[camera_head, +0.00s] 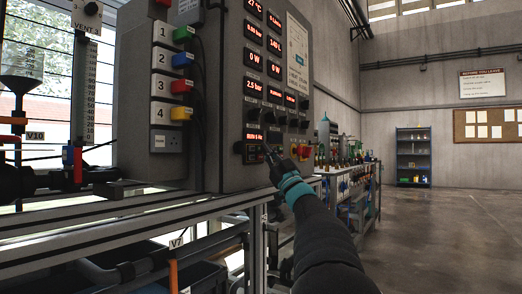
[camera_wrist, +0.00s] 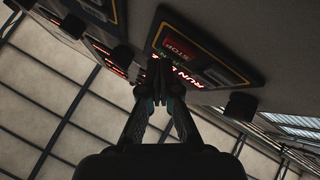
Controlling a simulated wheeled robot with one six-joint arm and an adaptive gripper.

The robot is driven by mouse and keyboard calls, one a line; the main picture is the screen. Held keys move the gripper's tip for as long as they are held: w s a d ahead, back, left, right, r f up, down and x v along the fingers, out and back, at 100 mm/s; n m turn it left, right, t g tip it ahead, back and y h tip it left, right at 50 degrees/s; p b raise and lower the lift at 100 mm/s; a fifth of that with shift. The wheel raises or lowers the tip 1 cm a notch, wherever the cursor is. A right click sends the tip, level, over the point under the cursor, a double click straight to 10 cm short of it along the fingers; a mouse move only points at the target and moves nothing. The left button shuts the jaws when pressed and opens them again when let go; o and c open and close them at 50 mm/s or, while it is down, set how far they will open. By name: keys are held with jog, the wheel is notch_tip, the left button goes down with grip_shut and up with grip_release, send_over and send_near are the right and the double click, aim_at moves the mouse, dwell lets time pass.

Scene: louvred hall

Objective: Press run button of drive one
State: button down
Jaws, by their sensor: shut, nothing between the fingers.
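A grey control cabinet (camera_head: 220,110) stands on a metal frame, with rows of red displays and black knobs on its front. My gripper (camera_head: 268,155) is at the lower part of that front, beside a small dark drive panel with an orange-yellow border (camera_head: 251,152). In the wrist view, my gripper (camera_wrist: 163,68) is shut and empty, its tips over or against the dark drive panel (camera_wrist: 205,48). A red STOP button (camera_wrist: 181,46) and lit red text reading RUN (camera_wrist: 182,74) show there. The fingertips partly hide the panel; I cannot tell whether they touch it.
A red knob on yellow (camera_head: 303,152) sits just right of my gripper. Black knobs (camera_wrist: 240,106) stick out near the fingers in the wrist view. Numbered sockets with coloured plugs (camera_head: 181,86) are on the cabinet's left side. The floor (camera_head: 455,225) at right is clear.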

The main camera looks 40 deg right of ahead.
jog(key=shift+s+d, duration=0.25)
jog(key=shift+s, duration=0.4)
jog(key=s, duration=0.1)
jog(key=s+d+b, duration=0.1)
jog(key=s, duration=0.1)
jog(key=s+d, duration=0.1)
jog(key=shift+s, duration=0.3)
dwell(0.8)
